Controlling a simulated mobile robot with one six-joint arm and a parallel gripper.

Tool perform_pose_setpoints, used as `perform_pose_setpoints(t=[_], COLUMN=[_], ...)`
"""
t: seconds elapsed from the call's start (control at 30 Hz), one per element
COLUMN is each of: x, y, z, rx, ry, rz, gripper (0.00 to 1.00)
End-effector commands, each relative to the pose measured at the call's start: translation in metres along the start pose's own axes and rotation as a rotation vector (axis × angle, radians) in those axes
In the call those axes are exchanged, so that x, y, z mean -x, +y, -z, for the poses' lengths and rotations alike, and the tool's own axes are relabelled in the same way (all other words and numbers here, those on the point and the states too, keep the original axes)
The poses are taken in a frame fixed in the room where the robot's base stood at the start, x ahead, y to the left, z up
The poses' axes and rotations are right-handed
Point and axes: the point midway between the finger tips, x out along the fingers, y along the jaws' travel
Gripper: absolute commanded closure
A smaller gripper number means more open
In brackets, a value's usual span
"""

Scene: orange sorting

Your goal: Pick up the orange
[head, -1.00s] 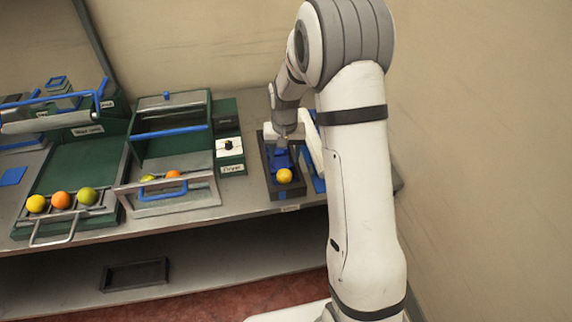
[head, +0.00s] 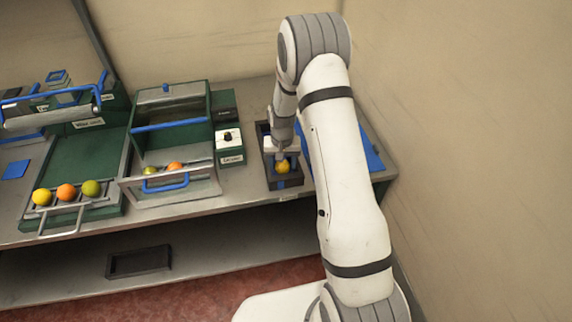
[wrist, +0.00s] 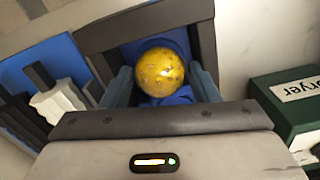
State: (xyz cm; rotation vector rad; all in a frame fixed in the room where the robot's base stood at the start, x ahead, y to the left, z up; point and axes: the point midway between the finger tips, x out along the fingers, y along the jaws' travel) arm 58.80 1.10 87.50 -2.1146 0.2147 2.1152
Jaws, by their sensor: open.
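A yellow-orange fruit (head: 282,168) sits in a dark open-topped tray (head: 291,183) at the right end of the bench. In the wrist view the fruit (wrist: 160,78) is round, mottled and speckled, resting against a blue part in the tray (wrist: 108,27). My gripper (head: 281,158) is over the tray, pointing down at the fruit. In the wrist view my open gripper (wrist: 161,84) has one finger on each side of the fruit. Whether either finger touches it, I cannot tell. In the head view the gripper partly hides the fruit.
A green box labelled Dryer (wrist: 290,108) stands right of the tray in the wrist view. A blue panel (head: 372,158) lies right of the tray. Several other fruits (head: 66,193) sit in racks at left. A dark empty tray (head: 139,262) lies on the lower shelf.

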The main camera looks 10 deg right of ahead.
Motion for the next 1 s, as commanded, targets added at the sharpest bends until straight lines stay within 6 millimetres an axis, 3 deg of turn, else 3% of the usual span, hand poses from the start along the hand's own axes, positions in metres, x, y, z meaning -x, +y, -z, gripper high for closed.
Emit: perform_pose_setpoints(t=[0.13, 0.5, 0.77, 1.0], x=[0.000, 0.000, 0.003, 0.037], y=[0.000, -0.001, -0.001, -0.001], z=[0.000, 0.000, 0.000, 0.001], rx=[0.000, 0.001, 0.002, 0.002], ry=[0.000, 0.000, 0.002, 0.006], rz=[0.000, 0.000, 0.000, 0.001], gripper=[0.45, 0.74, 0.74, 0.74])
